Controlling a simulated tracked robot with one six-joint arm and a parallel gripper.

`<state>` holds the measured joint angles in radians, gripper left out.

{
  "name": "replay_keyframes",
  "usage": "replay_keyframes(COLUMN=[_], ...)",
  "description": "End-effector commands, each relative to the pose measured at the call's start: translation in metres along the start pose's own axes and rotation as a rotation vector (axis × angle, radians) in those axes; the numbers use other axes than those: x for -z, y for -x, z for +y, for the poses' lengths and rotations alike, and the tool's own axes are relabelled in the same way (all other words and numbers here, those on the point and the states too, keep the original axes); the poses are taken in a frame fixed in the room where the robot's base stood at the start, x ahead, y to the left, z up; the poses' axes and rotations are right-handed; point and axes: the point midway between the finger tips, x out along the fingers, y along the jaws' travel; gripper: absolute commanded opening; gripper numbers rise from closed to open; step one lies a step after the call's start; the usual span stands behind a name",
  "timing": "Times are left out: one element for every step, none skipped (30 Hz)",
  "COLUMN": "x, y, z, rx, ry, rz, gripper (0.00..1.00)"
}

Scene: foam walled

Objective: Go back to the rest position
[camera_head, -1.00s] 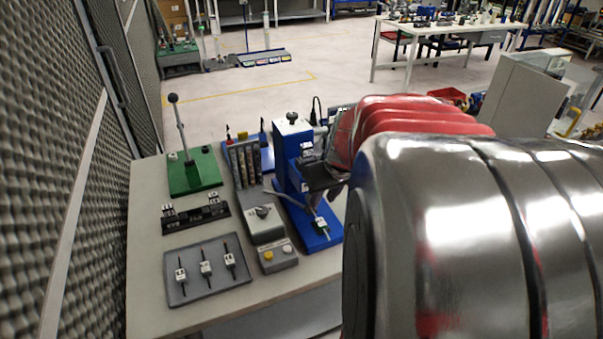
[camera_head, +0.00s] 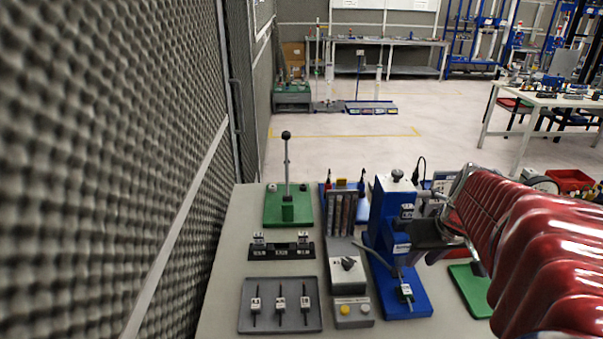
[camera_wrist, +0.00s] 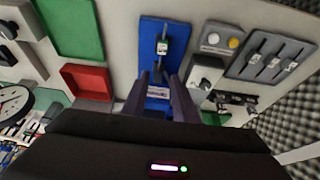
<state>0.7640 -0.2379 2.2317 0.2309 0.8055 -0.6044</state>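My gripper (camera_head: 428,238) is dark and sits at the end of my red-sleeved arm, beside the blue press (camera_head: 388,215) and above the table (camera_head: 225,290). In the wrist view my gripper (camera_wrist: 159,78) has its two fingers apart, with the press's blue base (camera_wrist: 157,102) visible between and beyond them. Nothing shows held between the fingers. A small white-labelled part (camera_head: 406,291) lies on the blue base; it also shows in the wrist view (camera_wrist: 162,47). I cannot tell whether the gripper touches the press.
A green lever stand (camera_head: 288,208), a black holder (camera_head: 281,251), a grey tray (camera_head: 262,322) with labelled parts and a button box (camera_head: 353,312) are on the table. A foam wall (camera_head: 110,150) stands close at the left. Open floor (camera_head: 345,115) lies beyond the table.

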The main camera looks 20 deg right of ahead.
Motion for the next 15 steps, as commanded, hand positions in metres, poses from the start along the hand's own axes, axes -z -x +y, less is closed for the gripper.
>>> replay_keyframes(x=[0.000,0.000,0.000,0.000,0.000,0.000,0.000,0.000,0.000,0.000,0.000,-0.001,-0.001,-0.001,-0.003], y=[0.000,0.000,0.000,0.000,0.000,0.000,0.001,0.001,0.002,0.004,0.005,0.007,0.009,0.011,0.014], z=[0.000,0.000,0.000,0.000,-0.001,-0.002,-0.004,-0.006,-0.011,-0.015,-0.020,-0.029,-0.035,-0.043,-0.053], rx=[0.000,0.000,0.000,0.000,0.000,0.001,0.001,0.002,0.004,0.005,0.007,0.010,0.012,0.015,0.019], ry=[0.000,0.000,0.000,0.000,0.001,0.002,0.004,0.006,0.012,0.017,0.022,0.030,0.037,0.045,0.056], rz=[0.000,0.000,0.000,0.000,0.000,0.000,0.001,0.001,0.002,0.003,0.004,0.006,0.008,0.010,0.012], gripper=[0.26,0.26,0.26,0.26,0.26,0.26,0.26,0.26,0.26,0.26,0.26,0.26,0.26,0.26,0.26])
